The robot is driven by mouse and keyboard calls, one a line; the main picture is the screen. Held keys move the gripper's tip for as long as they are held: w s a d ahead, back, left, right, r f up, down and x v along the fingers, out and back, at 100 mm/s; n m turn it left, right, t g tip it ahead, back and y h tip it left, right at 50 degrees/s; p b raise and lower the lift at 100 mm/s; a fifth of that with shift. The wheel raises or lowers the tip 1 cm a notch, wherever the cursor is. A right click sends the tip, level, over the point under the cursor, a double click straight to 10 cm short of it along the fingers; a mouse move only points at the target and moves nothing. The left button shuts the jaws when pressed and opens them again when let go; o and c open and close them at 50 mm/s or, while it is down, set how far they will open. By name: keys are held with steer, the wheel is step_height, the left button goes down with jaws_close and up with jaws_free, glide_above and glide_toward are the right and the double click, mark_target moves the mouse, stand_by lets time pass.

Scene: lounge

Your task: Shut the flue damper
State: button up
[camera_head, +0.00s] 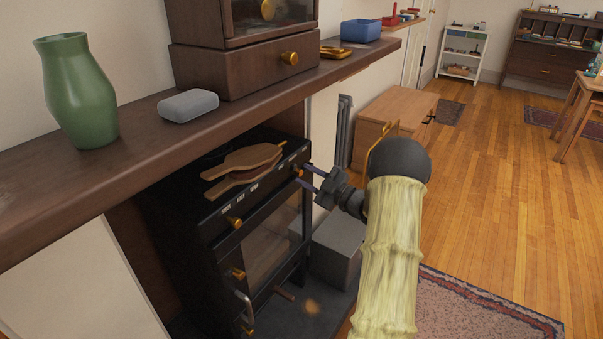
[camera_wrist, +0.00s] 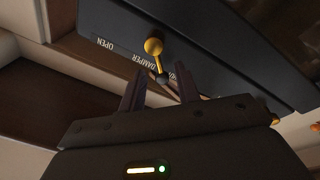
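The black stove (camera_head: 262,240) stands under the mantel shelf, with brass-knobbed controls on its front. In the wrist view the damper control is a brass ball (camera_wrist: 153,46) on a short stem, beside white lettering on the black panel (camera_wrist: 210,40). The lettering reads OPEN and DAMPER; a further word is mostly hidden. In the head view a brass knob (camera_head: 298,171) shows at the panel's right end, close to my fingertips. My gripper (camera_head: 308,177) is open, its two dark fingers apart and empty. In the wrist view my gripper (camera_wrist: 160,82) points at the control, which lies just beyond the fingertips.
Wooden paddle-shaped boards (camera_head: 243,162) lie on the stove top. The mantel shelf (camera_head: 150,145) overhangs it, bearing a green vase (camera_head: 77,92), a grey box (camera_head: 188,105) and a wooden cabinet (camera_head: 245,68). A grey block (camera_head: 337,247) stands right of the stove. Wooden floor (camera_head: 490,200) is open at right.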

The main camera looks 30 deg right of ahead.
steer(key=v, duration=1.4)
steer(key=shift+s+p, duration=0.3)
steer(key=shift+p, duration=0.15)
steer(key=shift+w+d, duration=0.1)
steer(key=w+a+m+g+h, duration=0.5)
steer(key=w+a+m+h, duration=0.25)
steer(key=a+h, duration=0.25)
steer(key=s+a+f+m+g, duration=0.1)
steer(key=s+a+m+g, duration=0.3)
steer(key=s+a, duration=0.65)
steer(key=s+a+f+m+g, duration=0.1)
steer(key=s+a+m+g, duration=0.2)
steer(key=s+a+g, duration=0.7)
step_height(320, 180, up, 28)
steer(key=s+d+t+p, duration=0.2)
steer(key=t+p, duration=0.2)
steer(key=p, duration=2.4)
steer(key=shift+s+d, duration=0.25)
steer(key=shift+d, duration=0.1)
